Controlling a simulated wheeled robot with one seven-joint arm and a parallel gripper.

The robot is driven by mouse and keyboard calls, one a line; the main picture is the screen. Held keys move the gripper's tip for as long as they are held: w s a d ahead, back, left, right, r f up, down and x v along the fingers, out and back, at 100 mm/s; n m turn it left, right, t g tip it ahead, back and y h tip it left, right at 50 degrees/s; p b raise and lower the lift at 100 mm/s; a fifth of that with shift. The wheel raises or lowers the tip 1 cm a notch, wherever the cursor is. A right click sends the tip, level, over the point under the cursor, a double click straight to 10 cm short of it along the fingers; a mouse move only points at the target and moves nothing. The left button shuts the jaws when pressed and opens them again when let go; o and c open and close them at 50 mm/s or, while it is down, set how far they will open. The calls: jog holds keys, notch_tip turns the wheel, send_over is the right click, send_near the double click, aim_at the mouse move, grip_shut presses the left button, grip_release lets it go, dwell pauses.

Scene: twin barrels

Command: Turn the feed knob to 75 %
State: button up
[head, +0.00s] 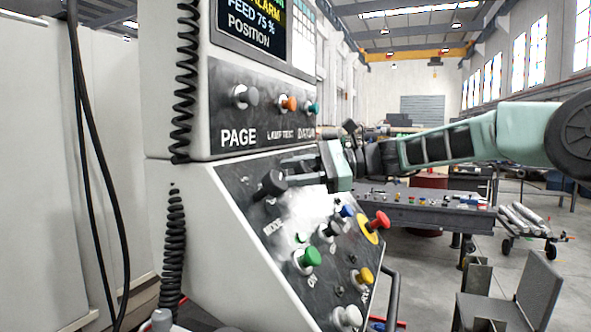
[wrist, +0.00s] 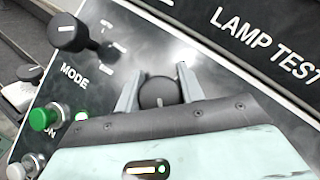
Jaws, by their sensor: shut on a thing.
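The screen (head: 250,24) at the top of the control panel reads "FEED 75 %", with "ALARM" above and "POSITION" below. In the wrist view, a round black knob (wrist: 159,92) with a pale pointer line sits between my gripper's two fingers; I take it to be the feed knob, though its label is hidden. My gripper (wrist: 158,88) is shut on this knob. In the head view my gripper (head: 292,165) reaches in from the right against the panel, and the held knob cannot be made out there.
The black MODE knob (wrist: 68,32) is close to the left of my fingers in the wrist view. A green button (head: 307,257), a red button on yellow (head: 378,221) and other switches crowd the sloping panel below. A grey bench (head: 420,208) stands behind my arm.

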jog(key=shift+r, duration=0.1)
dwell(0.3)
jog(key=o, duration=1)
jog(key=shift+c, duration=0.2)
jog(key=w+d+r+b, duration=0.1)
jog(key=d+b, duration=0.4)
jog(key=d, duration=1.2)
jog(key=shift+w+r, duration=0.4)
jog(key=shift+r, duration=0.3)
jog(key=shift+d, duration=0.1)
